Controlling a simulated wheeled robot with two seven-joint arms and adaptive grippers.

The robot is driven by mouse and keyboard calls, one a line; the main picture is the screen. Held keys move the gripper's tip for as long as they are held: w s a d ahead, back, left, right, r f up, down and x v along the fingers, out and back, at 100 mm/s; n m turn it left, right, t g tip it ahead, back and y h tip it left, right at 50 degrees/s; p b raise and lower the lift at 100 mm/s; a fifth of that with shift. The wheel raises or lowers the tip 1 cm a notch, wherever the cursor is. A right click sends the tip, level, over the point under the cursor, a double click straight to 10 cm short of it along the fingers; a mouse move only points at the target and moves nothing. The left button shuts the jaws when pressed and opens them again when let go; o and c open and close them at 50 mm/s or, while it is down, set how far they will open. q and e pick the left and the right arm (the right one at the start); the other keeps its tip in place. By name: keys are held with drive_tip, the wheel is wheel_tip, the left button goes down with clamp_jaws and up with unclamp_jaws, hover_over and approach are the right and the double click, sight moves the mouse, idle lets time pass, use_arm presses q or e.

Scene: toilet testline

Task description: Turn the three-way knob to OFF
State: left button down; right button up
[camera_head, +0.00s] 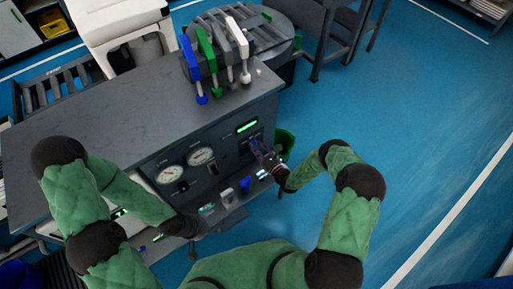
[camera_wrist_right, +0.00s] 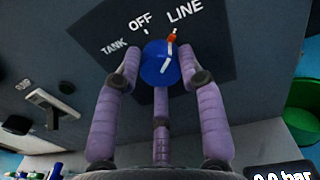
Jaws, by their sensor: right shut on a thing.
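The three-way knob (camera_wrist_right: 158,68) is a round blue knob with a white pointer line and an orange tip, on a dark plate in the right wrist view. The plate reads TANK, OFF and LINE from left to right. The orange tip points up and slightly right, at the LINE side. My right gripper (camera_wrist_right: 158,75) has its purple fingers closed around the knob, one on each side. In the head view my right gripper (camera_head: 262,155) is at the front panel's right end and hides the knob. My left gripper (camera_head: 195,226) is low before the panel, its fingers unclear.
A green bin (camera_head: 286,140) stands at the bench's right end. The blue floor (camera_head: 400,130) at right is clear.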

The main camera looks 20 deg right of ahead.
drive_tip(key=shift+w+r+n, duration=0.1)
drive_tip(key=shift+r+n, duration=0.05)
drive_tip(key=shift+n, duration=0.35)
drive_tip(key=n+p, duration=0.1)
drive_tip(key=n, duration=0.7)
drive_tip(key=shift+n, duration=0.3)
drive_tip(key=shift+a, duration=0.1)
idle(0.3)
drive_tip(key=o, duration=1.1)
